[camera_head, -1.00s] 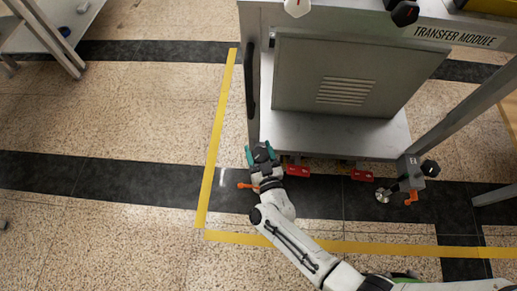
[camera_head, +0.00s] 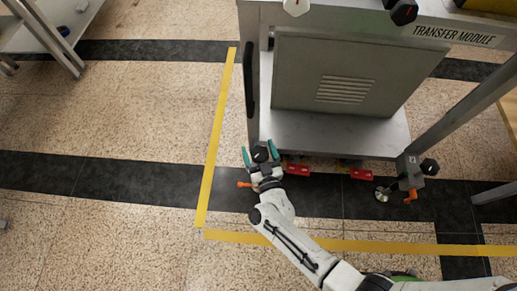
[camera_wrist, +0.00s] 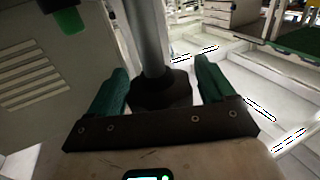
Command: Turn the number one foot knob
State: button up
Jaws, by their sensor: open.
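A black foot knob (camera_head: 261,152) sits at the bottom of the front left leg of the grey transfer module (camera_head: 330,135). My gripper (camera_head: 259,150) is open, with its green fingers on either side of this knob and gaps between fingers and knob. In the wrist view the knob (camera_wrist: 162,92) lies between the spread fingers, below the grey leg (camera_wrist: 146,35). Another black knob (camera_head: 429,166) is at the front right leg. No number is readable on either knob.
Orange levers (camera_head: 246,185) (camera_head: 411,196) stick out near both front feet. Two red parts (camera_head: 298,170) (camera_head: 361,174) hang under the module's lower shelf. Yellow tape (camera_head: 217,140) marks the floor.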

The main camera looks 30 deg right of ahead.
jog(key=p+v, duration=0.2)
jog(key=v, duration=0.8)
jog(key=shift+s, duration=0.25)
jog(key=shift+a, duration=0.1)
